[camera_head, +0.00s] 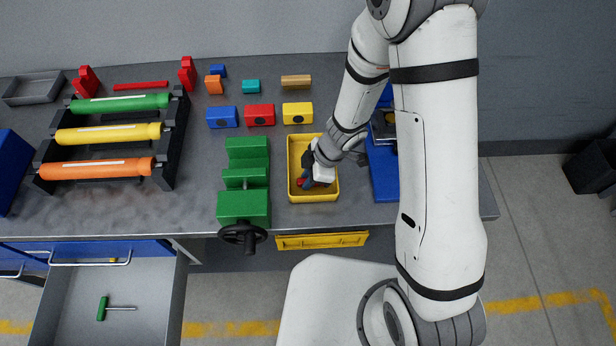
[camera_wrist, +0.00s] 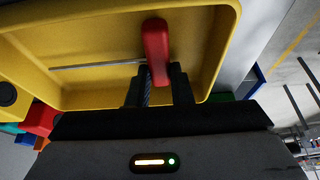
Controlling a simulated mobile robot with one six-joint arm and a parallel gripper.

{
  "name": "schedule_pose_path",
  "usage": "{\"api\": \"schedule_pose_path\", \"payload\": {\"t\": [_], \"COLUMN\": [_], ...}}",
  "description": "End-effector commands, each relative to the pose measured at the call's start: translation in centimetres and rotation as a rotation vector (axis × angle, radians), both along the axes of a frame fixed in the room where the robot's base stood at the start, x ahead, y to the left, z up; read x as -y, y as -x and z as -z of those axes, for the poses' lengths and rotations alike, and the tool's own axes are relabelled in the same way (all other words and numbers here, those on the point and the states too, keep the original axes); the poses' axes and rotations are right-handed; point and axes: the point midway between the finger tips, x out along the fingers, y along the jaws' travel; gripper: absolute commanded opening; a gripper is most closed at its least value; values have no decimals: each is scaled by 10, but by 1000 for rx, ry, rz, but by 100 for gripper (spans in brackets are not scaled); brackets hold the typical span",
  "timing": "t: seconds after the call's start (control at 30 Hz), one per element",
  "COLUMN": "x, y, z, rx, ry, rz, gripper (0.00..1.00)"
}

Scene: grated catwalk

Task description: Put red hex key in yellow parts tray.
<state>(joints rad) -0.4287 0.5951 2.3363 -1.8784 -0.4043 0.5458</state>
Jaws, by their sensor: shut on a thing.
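The yellow parts tray (camera_head: 327,192) stands on the workbench near its front edge, and its inside fills much of the wrist view (camera_wrist: 205,50). My gripper (camera_head: 306,182) is over the tray, with its fingertips (camera_wrist: 160,85) inside the rim. It is shut on the red hex key (camera_wrist: 156,50), by its red handle. The thin metal shaft of the key extends left across the tray's inside in the wrist view. In the head view only a bit of red (camera_head: 300,182) shows at the fingertips. I cannot tell whether the key touches the tray floor.
A green vise (camera_head: 245,195) stands just left of the tray. A blue stand (camera_head: 383,175) is to its right, partly behind my arm. Several coloured blocks (camera_head: 260,114) lie behind the tray. An open drawer (camera_head: 120,285) at lower left holds a green hex key (camera_head: 103,308).

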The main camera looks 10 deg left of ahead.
Motion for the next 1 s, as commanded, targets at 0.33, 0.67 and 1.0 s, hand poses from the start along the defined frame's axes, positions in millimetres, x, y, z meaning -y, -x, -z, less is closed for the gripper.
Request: {"api": "schedule_pose_path", "payload": {"t": [0.33,0.67,1.0], "x": [0,-1,21], "y": [0,0,-6], "z": [3,-1,-60], "rx": [0,1,4], "ry": [0,0,-2], "rz": [0,-2,0], "gripper": [37,41,41]}}
